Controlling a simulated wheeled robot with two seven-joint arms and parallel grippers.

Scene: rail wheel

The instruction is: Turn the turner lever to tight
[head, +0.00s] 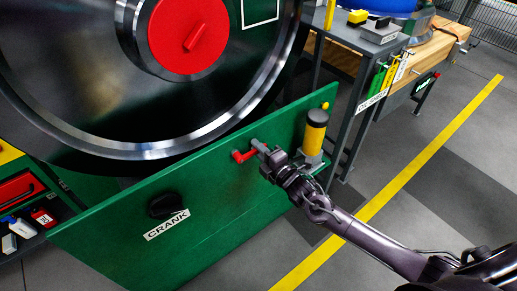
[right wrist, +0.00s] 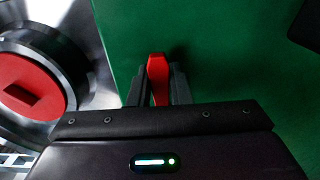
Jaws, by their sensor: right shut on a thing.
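The red turner lever (head: 241,157) is on the green panel (head: 215,190), below the large metal wheel. My right gripper (head: 261,147) reaches it from the lower right. In the right wrist view the red lever (right wrist: 157,68) stands between the two dark fingers of my right gripper (right wrist: 158,88), which are shut on it. Part of the lever is hidden by the fingers. No tight marking can be read near it. My left gripper is not in view.
The big wheel (head: 85,130) with its red hub (head: 190,35) stands behind the panel. A black knob (head: 166,205) sits above the CRANK label (head: 166,224). A yellow and black cylinder (head: 315,135) stands close beside my right gripper.

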